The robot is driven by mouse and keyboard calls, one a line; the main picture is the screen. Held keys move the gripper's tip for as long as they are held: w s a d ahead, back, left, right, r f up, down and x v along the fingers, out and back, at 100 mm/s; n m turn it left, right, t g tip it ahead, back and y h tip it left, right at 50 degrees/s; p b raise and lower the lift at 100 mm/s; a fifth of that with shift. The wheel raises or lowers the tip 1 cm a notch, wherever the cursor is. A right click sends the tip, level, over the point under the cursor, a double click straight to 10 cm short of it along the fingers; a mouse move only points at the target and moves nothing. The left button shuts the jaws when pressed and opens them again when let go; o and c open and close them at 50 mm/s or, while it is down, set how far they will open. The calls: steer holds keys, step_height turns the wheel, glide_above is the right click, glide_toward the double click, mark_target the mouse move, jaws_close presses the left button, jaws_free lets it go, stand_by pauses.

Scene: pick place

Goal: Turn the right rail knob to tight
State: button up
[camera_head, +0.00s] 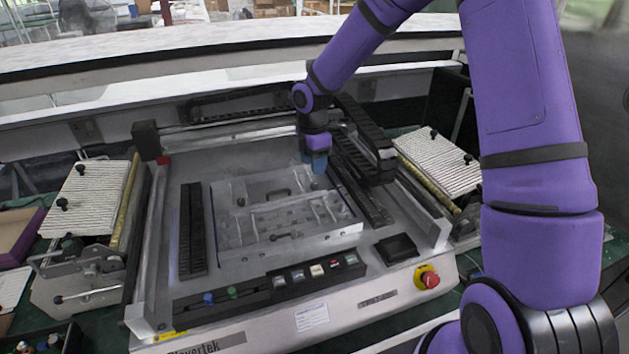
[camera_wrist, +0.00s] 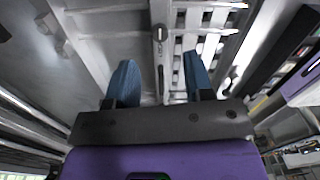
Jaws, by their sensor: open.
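My gripper (camera_head: 315,162), with blue fingers, is over the right rear part of the machine, near the clear fixture plate (camera_head: 245,222). A small light latch-like part (camera_wrist: 228,83) lies just right of the right finger. I cannot tell for certain which part is the right rail knob, or whether it is loose or tight.
Dark cable chains (camera_head: 360,180) run close on the right of my gripper. A dark strip (camera_head: 192,230) lies left of the plate. The front panel carries buttons and a red emergency stop (camera_head: 428,278). Ribbed white panels (camera_head: 440,162) and (camera_head: 88,198) flank the machine.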

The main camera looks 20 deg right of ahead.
mark_target(314, 184)
steer(key=shift+s+f, duration=0.1)
steer(key=shift+f, duration=3)
jaws_close()
